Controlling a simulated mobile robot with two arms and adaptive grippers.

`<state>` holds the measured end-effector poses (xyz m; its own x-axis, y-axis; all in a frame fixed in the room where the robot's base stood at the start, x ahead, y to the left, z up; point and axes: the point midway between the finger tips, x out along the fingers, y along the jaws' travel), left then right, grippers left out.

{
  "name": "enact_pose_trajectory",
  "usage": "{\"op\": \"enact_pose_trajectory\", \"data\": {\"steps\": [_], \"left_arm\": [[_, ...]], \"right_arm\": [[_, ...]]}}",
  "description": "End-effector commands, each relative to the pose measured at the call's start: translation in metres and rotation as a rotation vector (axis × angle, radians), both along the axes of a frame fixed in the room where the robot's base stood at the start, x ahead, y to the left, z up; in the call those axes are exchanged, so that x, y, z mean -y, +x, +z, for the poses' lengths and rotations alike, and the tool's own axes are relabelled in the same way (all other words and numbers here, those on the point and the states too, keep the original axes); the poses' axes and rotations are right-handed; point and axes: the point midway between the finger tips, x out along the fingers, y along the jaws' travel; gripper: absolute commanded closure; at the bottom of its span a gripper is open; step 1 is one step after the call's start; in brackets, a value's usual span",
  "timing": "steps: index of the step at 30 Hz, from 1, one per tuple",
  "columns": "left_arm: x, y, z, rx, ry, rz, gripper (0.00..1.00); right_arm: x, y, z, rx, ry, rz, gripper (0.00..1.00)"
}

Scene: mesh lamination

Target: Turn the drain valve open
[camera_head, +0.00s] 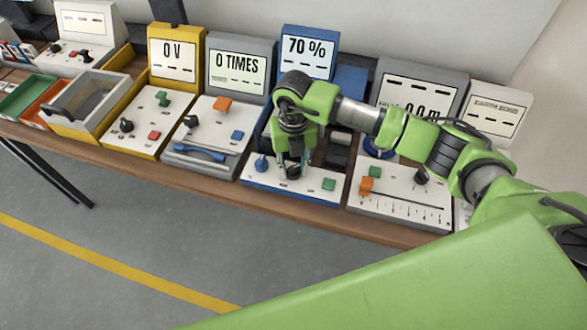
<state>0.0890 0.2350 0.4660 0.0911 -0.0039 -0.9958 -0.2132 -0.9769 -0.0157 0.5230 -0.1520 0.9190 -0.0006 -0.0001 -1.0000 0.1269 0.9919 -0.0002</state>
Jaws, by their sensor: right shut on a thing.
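The blue-framed station has a display (308,50) reading 70 % and a white sloping panel (310,186). My right gripper (292,168) points down over this panel, shut on a black knob (293,173) that its fingers partly hide. A blue knob (262,164) stands just left of the gripper, apart from it. A green button (328,184) is on the panel's right side. No readable label shows which control is the drain valve. My left gripper is not in view.
A grey station (235,65) reading 0 TIMES stands to the left, beyond it a yellow one (175,55) reading 0 V. A station with a slider scale (400,208) stands to the right, under my arm. The wooden bench edge (215,180) runs along the front, with open floor before it.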

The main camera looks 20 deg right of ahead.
Motion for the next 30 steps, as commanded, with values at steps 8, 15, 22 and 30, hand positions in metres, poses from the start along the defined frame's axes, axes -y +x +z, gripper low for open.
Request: {"op": "enact_pose_trajectory", "data": {"steps": [8,15,22,30], "left_arm": [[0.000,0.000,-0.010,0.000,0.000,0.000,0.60],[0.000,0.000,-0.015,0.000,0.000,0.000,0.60],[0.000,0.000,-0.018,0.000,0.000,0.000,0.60],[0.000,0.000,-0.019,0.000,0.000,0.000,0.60]], "right_arm": [[0.000,0.000,-0.001,0.001,0.001,-0.262,0.94],[0.000,0.000,-0.001,0.001,0.000,-0.472,0.94],[0.000,0.000,0.000,0.001,0.001,-0.629,0.94],[0.000,0.001,0.001,0.001,0.000,-0.732,0.94]]}}
